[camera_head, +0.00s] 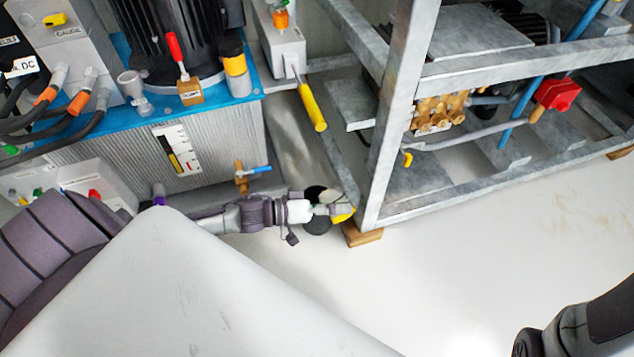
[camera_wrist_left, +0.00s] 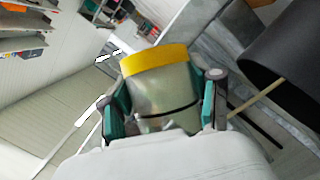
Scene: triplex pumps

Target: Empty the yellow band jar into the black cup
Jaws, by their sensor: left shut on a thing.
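The yellow band jar (camera_wrist_left: 160,100) is a pale, translucent jar with a wide yellow band at its far end in the left wrist view. My left gripper (camera_wrist_left: 165,108) is shut on it, with teal pads at both sides. In the head view, the left gripper (camera_head: 328,209) reaches in from the left, and the jar's yellow band (camera_head: 342,216) shows at its tip. The black cup (camera_wrist_left: 290,58) is large and close at the right of the wrist view, apart from the jar. In the head view, the cup (camera_head: 317,226) is partly hidden behind the gripper. The jar's contents cannot be made out.
A grey metal frame (camera_head: 390,130) with a wooden foot block (camera_head: 362,235) stands just right of the gripper. A blue-topped tank (camera_head: 215,140) with a motor and valves is behind. A yellow-handled lever (camera_head: 312,106) hangs above. The pale floor at right (camera_head: 480,260) is clear.

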